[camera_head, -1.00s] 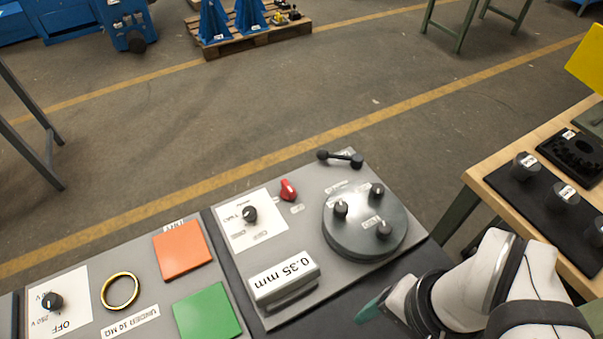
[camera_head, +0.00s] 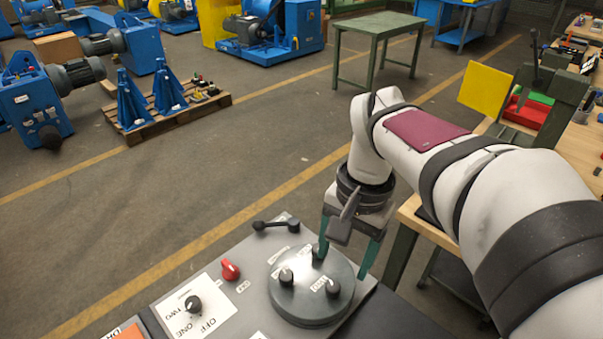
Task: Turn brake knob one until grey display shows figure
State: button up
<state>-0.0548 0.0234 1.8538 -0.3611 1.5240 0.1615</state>
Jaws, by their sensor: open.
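A round grey disc (camera_head: 300,309) on the grey panel carries three black knobs: a left knob (camera_head: 287,278), a back knob (camera_head: 318,256) and a front right knob (camera_head: 332,289). Their labels are too small to read, so I cannot tell which is brake knob one. My gripper (camera_head: 343,265) points down, open, with green fingers, above the back right part of the disc. Its left finger is close to the back knob; I cannot tell whether they touch. The grey display's figure is out of view now.
A red knob (camera_head: 230,270), a black lever (camera_head: 276,225) and a black ONE/OFF selector (camera_head: 193,304) are on the panel left of the disc. A wooden workbench (camera_head: 408,214) stands to the right, behind my arm.

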jog(key=w+a+f+m+h, duration=0.1)
jog(key=w+f, duration=0.1)
jog(key=w, duration=0.6)
jog(key=w+a+f, duration=0.1)
jog(key=w+f, duration=0.1)
jog(key=w, duration=0.7)
notch_tip(320, 180, down, 15)
jog(key=shift+s+f, duration=0.15)
jog(key=shift+f, duration=0.05)
grip_shut()
